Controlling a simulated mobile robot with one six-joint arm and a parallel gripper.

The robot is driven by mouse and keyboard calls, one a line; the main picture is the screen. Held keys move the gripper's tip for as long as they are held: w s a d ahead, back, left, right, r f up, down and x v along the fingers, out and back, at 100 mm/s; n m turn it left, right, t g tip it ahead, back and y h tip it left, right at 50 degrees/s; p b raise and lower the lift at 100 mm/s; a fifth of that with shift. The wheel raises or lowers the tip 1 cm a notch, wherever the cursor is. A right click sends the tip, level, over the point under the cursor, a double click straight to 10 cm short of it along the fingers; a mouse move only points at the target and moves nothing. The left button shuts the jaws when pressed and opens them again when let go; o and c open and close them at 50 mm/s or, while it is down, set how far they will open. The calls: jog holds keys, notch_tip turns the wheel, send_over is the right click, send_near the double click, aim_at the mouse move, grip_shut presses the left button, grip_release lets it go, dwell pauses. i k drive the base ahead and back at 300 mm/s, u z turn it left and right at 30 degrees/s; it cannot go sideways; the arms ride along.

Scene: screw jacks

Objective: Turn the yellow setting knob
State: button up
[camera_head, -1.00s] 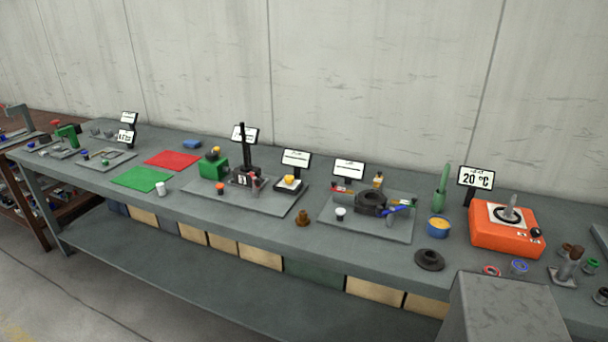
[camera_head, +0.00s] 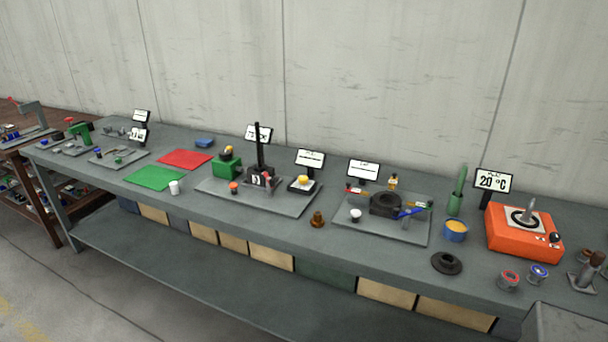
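Two yellow knob-like parts show on the long grey bench. One yellow part (camera_head: 303,181) sits on a small black-and-white block at the right end of a grey plate, in front of a display. My gripper is not in view.
The grey plate (camera_head: 212,195) also bears a black upright post (camera_head: 260,146). Red and green mats lie left. Floor in front is clear.

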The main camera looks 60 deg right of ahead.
aim_at(303, 180)
jog(key=u, duration=0.05)
jog(key=i, duration=1)
